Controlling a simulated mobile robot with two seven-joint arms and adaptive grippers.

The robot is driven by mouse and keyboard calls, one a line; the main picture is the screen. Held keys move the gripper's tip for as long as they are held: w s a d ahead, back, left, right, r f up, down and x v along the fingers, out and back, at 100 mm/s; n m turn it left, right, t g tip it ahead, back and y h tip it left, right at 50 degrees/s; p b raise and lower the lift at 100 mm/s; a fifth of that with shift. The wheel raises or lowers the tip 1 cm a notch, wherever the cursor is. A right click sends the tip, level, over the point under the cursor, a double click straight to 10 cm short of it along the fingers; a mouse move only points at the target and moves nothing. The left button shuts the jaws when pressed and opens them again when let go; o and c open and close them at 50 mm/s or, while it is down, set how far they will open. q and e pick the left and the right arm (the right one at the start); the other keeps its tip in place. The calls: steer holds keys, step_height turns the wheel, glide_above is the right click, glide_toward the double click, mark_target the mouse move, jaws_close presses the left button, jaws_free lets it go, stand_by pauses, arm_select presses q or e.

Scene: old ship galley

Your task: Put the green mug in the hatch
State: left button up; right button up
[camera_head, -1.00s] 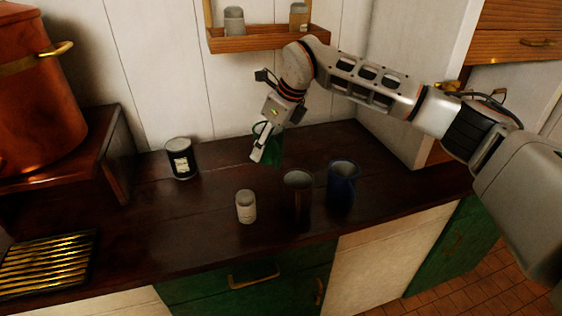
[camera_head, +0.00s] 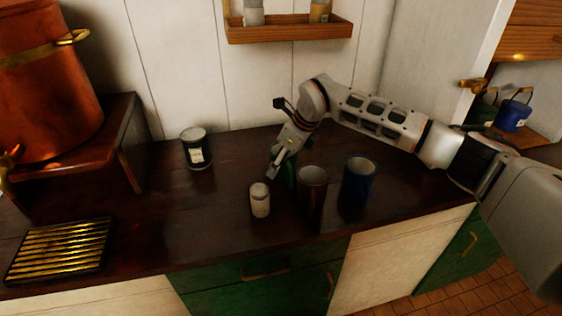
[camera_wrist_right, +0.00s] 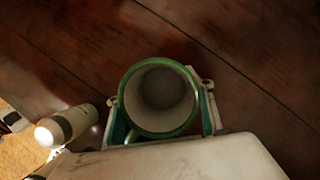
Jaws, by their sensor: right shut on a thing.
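The green mug (camera_wrist_right: 160,97) shows from above in the right wrist view, between the two fingers of my right gripper (camera_wrist_right: 162,112), which is shut on it. In the head view my right gripper (camera_head: 277,172) is behind the white tin and the brown mug, and only a strip of the green mug (camera_head: 291,174) shows. I cannot tell whether the mug touches the counter. A recess with a wooden sill (camera_head: 540,137) at the far right may be the hatch; my arm hides part of it. My left gripper is not in view.
A white tin (camera_head: 260,200), a brown mug (camera_head: 312,190) and a blue mug (camera_head: 358,182) stand close in front of the gripper. A black tin (camera_head: 197,149) stands further left. A blue pot (camera_head: 513,115) stands in the recess. The counter's left middle is clear.

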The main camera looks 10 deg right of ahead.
steer(key=shift+r, duration=0.1)
steer(key=o, duration=1.3)
steer(key=shift+c, duration=0.2)
